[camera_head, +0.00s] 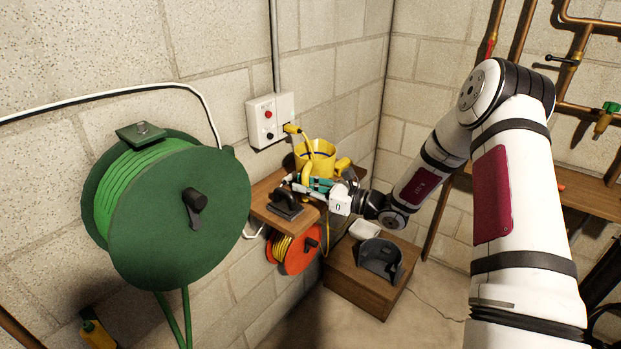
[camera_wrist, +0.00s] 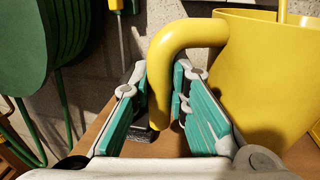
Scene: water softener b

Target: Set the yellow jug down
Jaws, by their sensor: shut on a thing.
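The yellow jug (camera_head: 318,160) is upright at the wooden wall shelf (camera_head: 262,189) in the head view. My gripper (camera_head: 318,184) is at its near side. In the wrist view the jug's body (camera_wrist: 262,65) fills the right side, and its curved handle (camera_wrist: 170,62) comes down between my gripper's teal finger pads (camera_wrist: 160,105). The fingers are shut on the handle. The jug's base is hidden behind my gripper in the head view, so I cannot tell whether it touches the shelf.
A dark tool (camera_head: 285,204) lies on the shelf left of my gripper. A wall socket box (camera_head: 270,119) with a yellow plug is above. An orange cable reel (camera_head: 296,251) hangs below. A green hose reel (camera_head: 165,212) is at left. A wooden box (camera_head: 352,284) stands below on the floor.

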